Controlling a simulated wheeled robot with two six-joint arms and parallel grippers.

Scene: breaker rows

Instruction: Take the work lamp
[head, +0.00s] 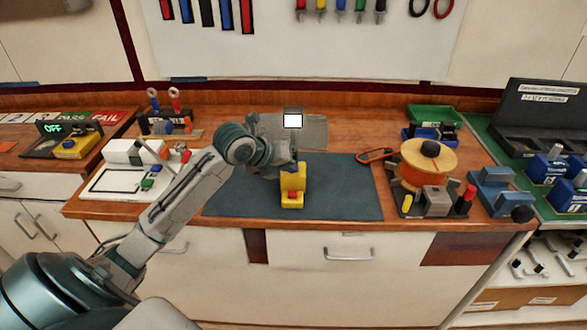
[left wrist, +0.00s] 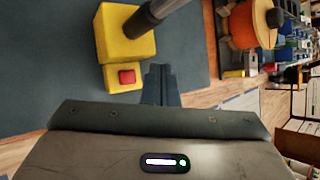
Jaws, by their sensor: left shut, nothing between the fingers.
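The work lamp (head: 292,185) stands upright on the dark mat. It has a yellow base with a red button on the front and a lit white head (head: 293,120) on top. In the left wrist view its yellow base (left wrist: 124,38), red button and dark post show close up; its head is out of that picture. My left gripper (head: 292,163) is at the lamp, partly covering its post in the head view. In the left wrist view the gripper's fingers (left wrist: 160,82) are shut and empty, beside the base near the button. My right gripper is not in view.
The dark mat (head: 345,185) is mostly clear. Red-handled pliers (head: 375,156) lie at its right edge. An orange spool (head: 428,160) stands on a tray to the right. A white device (head: 125,151) and a test stand are at left.

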